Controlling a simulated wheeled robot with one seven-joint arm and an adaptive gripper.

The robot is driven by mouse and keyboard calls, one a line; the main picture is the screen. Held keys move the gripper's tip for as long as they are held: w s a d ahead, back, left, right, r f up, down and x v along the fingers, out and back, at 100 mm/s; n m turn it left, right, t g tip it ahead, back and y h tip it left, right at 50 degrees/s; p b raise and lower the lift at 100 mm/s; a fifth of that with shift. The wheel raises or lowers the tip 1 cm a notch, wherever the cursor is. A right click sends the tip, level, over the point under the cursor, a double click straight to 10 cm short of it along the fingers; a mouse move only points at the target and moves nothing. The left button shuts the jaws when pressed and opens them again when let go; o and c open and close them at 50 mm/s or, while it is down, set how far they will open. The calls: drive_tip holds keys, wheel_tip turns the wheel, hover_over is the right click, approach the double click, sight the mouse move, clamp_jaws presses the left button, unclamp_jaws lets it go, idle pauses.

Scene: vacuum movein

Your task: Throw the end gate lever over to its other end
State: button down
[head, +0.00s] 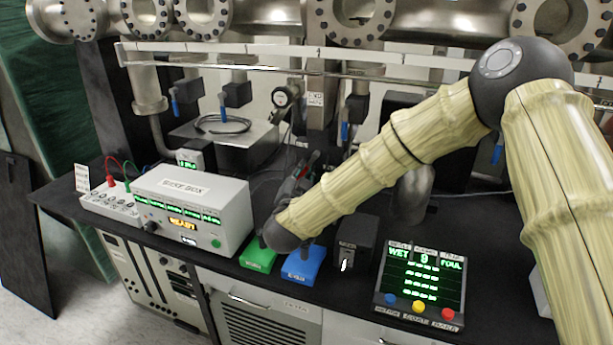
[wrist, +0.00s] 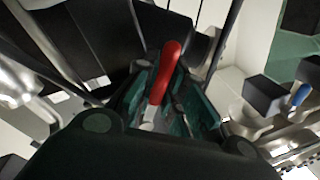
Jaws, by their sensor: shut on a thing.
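A red-handled lever (wrist: 168,68) with a pale metal stem stands between the fingers of my gripper (wrist: 170,98) in the wrist view. The gripper is shut on it, and the red end sticks out beyond the fingers. In the head view my gripper (head: 302,176) is behind the bench front, with a small bit of the red lever (head: 313,157) showing beside it. My own arm hides part of the area around it. The lever's pivot is hidden.
A white control box (head: 195,205) stands left of the gripper. A green block (head: 258,258), a blue block (head: 303,264) and a dark box (head: 354,240) sit near the bench front. A display panel (head: 424,275) is at right. Metal pipes with blue-handled valves (head: 175,101) run behind.

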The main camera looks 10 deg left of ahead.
idle(0.3)
drive_tip(key=c, duration=1.5)
unclamp_jaws()
drive_tip(key=s, duration=0.8)
drive_tip(key=s+f, duration=0.1)
drive_tip(key=s, duration=0.3)
drive_tip(key=shift+f, duration=0.1)
drive_tip(key=shift+o, duration=0.2)
